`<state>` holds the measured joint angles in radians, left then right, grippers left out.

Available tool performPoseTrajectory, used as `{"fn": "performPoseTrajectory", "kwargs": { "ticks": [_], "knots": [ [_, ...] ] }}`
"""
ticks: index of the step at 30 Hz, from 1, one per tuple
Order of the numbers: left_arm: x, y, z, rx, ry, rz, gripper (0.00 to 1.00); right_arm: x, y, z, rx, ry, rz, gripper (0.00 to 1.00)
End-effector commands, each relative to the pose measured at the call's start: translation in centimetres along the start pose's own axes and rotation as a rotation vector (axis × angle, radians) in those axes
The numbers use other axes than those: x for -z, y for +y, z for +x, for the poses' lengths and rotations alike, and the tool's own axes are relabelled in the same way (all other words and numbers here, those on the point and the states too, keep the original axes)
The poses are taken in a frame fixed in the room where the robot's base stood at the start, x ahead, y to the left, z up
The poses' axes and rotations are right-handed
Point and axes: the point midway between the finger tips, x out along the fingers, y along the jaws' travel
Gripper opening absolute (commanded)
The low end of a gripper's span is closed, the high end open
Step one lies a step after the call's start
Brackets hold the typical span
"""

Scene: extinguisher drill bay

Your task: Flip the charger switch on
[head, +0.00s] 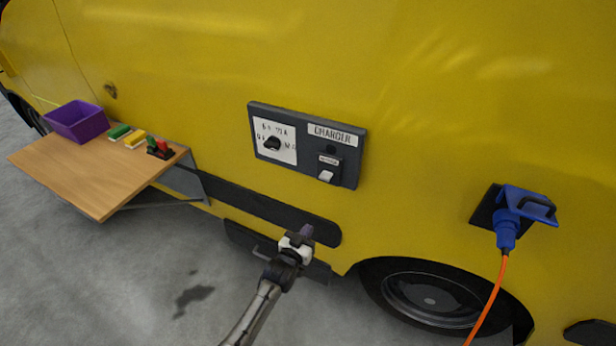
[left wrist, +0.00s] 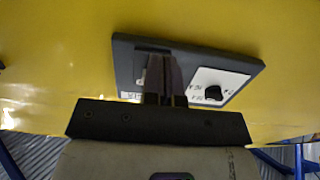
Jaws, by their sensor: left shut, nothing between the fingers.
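The dark grey charger panel (head: 307,144) is mounted on the yellow vehicle's side in the head view. A black rotary knob (head: 272,143) on a white dial plate is at the left. My left gripper (head: 306,232) is shut and empty, below the panel and apart from it in the head view. In the left wrist view the shut fingers (left wrist: 166,80) point toward the panel (left wrist: 140,50) and hide the switch. The knob also shows there (left wrist: 213,92). My right gripper is out of view.
A blue plug (head: 506,228) with an orange cable (head: 489,305) is in the vehicle's side at the right. A dark rail (head: 262,205) runs below the panel.

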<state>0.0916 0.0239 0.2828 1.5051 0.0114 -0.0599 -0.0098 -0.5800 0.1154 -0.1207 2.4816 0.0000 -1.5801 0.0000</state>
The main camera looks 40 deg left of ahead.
Motion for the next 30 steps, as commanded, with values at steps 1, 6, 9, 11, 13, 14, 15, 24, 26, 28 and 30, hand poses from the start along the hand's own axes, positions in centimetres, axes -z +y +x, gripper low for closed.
{"fn": "performPoseTrajectory", "kwargs": {
  "ticks": [1,6,9,11,13,14,15,24,26,28,30],
  "knots": [
    [0.6,0.0,0.0,0.0,0.059,0.0,0.0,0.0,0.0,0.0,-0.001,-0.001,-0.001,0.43],
    [3.5,0.0,-0.6,0.002,0.264,0.002,0.0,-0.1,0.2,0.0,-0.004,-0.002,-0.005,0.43],
    [4.9,0.0,-1.1,0.003,0.355,0.002,0.0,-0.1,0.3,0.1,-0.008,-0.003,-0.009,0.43],
    [5.5,0.0,-1.3,0.004,0.396,0.003,0.0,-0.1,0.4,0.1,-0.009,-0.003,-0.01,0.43],
    [6.1,0.0,-1.5,0.004,0.433,0.003,0.0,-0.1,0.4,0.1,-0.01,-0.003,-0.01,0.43],
    [6.3,0.0,-1.6,0.004,0.445,0.004,0.0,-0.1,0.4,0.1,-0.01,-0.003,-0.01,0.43],
    [6.5,0.0,-1.7,0.005,0.457,0.004,0.0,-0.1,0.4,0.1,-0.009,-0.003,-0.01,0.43],
    [6.8,0.0,-1.9,0.005,0.481,0.006,0.0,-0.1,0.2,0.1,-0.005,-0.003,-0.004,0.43],
    [6.8,0.0,-1.9,0.005,0.481,0.006,0.0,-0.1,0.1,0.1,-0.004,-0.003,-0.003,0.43],
    [6.8,0.0,-1.9,0.005,0.481,0.006,0.0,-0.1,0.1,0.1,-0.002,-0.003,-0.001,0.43],
    [6.9,0.0,-1.8,0.005,0.481,0.006,0.0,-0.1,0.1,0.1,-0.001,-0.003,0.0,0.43]
  ]
}}
